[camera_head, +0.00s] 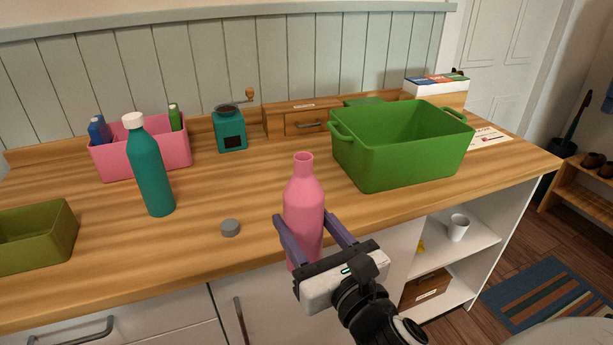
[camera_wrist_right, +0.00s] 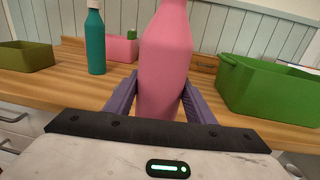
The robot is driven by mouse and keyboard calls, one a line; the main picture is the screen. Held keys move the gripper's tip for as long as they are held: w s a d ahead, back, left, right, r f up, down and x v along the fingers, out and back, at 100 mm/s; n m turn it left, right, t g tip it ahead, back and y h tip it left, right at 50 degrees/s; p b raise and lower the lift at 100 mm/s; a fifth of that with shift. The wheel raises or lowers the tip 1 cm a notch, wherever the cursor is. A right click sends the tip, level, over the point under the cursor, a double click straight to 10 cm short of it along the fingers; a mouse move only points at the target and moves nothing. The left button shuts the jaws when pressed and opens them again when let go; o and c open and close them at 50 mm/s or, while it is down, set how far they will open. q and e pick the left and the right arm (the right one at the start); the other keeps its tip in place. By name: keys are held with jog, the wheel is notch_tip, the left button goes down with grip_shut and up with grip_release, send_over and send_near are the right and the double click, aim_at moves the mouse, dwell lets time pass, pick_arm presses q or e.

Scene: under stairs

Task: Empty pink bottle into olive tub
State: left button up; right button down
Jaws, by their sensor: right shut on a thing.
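The pink bottle (camera_head: 304,205) is upright and uncapped at the front of the counter. My right gripper (camera_head: 315,228) is shut on its lower body, with a purple finger on each side. The bottle also fills the middle of the right wrist view (camera_wrist_right: 164,60). Whether its base touches the counter cannot be told. The olive tub (camera_head: 62,222) stands at the left edge of the head view, to the left of the bottle, its inside partly visible. It also shows in the right wrist view (camera_wrist_right: 26,57). My left gripper is not in view.
A teal bottle (camera_head: 151,175) with a white cap stands between the olive tub and the pink bottle. A grey cap (camera_head: 230,228) lies on the counter (camera_head: 240,190). A green tub (camera_head: 400,150) stands right of the pink bottle. Behind are a pink box (camera_head: 160,158) and a teal grinder (camera_head: 230,132).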

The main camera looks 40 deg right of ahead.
jog(key=s+a+f+n+y, duration=0.2)
jog(key=s+a+f+y, duration=0.1)
jog(key=s+a+f, duration=0.2)
jog(key=shift+s+a+f, duration=0.4)
jog(key=shift+s, duration=0.35)
